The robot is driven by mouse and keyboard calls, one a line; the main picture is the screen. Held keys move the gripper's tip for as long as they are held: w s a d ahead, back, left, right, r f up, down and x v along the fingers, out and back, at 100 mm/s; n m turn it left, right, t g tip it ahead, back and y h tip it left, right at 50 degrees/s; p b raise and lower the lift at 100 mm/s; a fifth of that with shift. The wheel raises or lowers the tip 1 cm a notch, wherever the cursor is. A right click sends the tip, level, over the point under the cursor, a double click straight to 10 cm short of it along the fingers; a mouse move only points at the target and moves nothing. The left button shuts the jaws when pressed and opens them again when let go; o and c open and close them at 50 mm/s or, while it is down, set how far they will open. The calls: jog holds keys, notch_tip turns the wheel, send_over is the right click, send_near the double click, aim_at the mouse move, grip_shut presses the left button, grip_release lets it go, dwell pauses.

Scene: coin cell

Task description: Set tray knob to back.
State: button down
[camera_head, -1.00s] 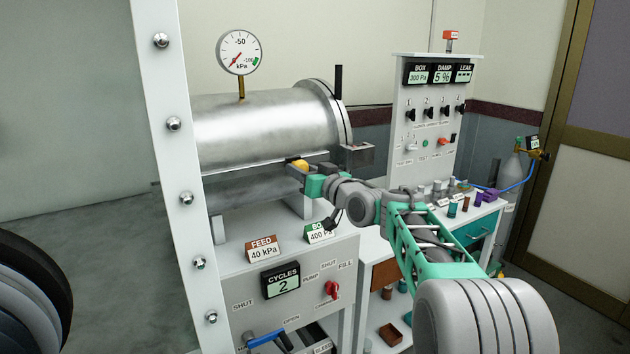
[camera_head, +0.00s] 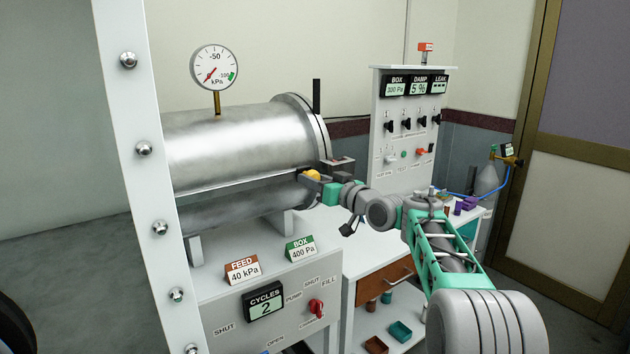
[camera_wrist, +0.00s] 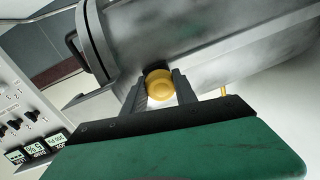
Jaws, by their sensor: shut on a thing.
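The tray knob (camera_head: 313,175) is a round yellow knob on the near side of the metal cylinder, low and close to its flanged end. In the wrist view the knob (camera_wrist: 160,86) sits between the two dark fingers of my gripper (camera_wrist: 160,92). My gripper (camera_head: 313,179) is shut on the knob, with its green body just to the right. The fingers hide the knob's sides and whatever it is mounted on.
The metal cylinder (camera_head: 240,140) fills the space behind my gripper, with a pressure gauge (camera_head: 214,66) above it. A white frame post (camera_head: 145,150) stands at the left. A panel with a red selector (camera_head: 317,307) is below. A switch cabinet (camera_head: 400,150) stands behind at right.

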jog(key=c, duration=1)
grip_release()
jog(key=shift+w+d, duration=0.15)
jog(key=shift+d, duration=0.05)
jog(key=b+v, duration=0.2)
jog(key=v, duration=0.5)
jog(key=shift+s+d, duration=0.2)
jog(key=shift+s, duration=0.1)
jog(key=s+d+f+m+g+h+p, duration=0.2)
jog(key=s+f, duration=0.5)
jog(key=s, duration=0.5)
jog(key=s+d+f+m+g+h+p, duration=0.2)
jog(key=s+f+g+h, duration=0.3)
jog(key=s, duration=0.8)
jog(key=s+d+f+m+g+h+p, duration=0.1)
jog(key=s+d+f+g+h+p, duration=0.1)
jog(key=s+f, duration=0.8)
jog(key=s+d+g+h, duration=0.1)
jog(key=s+g+h, duration=0.1)
jog(key=s, duration=0.1)
jog(key=shift+s+d+f+m, duration=0.2)
jog(key=shift+m, duration=0.2)
